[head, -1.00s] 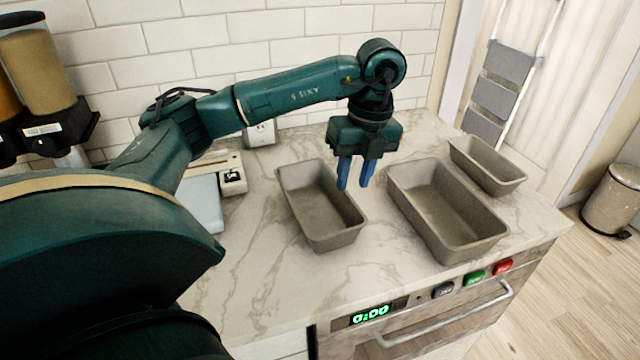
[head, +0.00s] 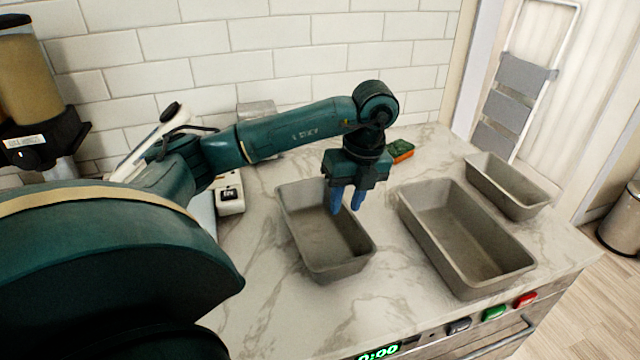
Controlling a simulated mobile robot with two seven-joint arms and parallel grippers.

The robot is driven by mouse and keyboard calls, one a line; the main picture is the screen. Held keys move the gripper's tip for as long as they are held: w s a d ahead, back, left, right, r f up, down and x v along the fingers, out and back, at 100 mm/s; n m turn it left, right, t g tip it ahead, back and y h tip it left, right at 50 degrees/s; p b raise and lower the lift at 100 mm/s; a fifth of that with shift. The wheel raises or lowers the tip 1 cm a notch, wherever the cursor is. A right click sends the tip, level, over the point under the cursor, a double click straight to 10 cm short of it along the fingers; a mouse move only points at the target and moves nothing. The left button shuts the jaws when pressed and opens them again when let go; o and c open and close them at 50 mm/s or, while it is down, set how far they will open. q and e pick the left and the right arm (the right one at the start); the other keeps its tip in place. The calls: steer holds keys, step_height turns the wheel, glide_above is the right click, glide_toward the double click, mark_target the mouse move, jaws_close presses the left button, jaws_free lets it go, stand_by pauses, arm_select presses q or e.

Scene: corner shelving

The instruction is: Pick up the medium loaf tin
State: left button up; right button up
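Three grey loaf tins stand on the marble counter. The medium loaf tin (head: 318,237) is the left one, upright and apparently empty. The large loaf tin (head: 462,235) is in the middle, and the small loaf tin (head: 508,186) is at the right rear. My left gripper (head: 346,208) points down at the medium tin's right rim, its blue fingers a little apart with nothing seen between them. One finger appears over the tin's inside and the other beyond the rim. I cannot tell whether they touch it. My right gripper is not in view.
A green and orange object (head: 401,151) lies behind the gripper near the wall. A white device (head: 230,195) stands left of the medium tin. A dispenser (head: 35,95) is at far left. The counter (head: 310,315) in front is clear.

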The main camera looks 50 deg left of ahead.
mark_target(346, 210)
arm_select(q)
steer(key=f, duration=0.2)
steer(key=f+p, duration=0.1)
steer(key=f, duration=0.2)
steer(key=shift+s+a+f, duration=0.1)
steer(key=shift+s+a, duration=0.05)
steer(key=shift+a, duration=0.05)
jaws_close()
stand_by(0.3)
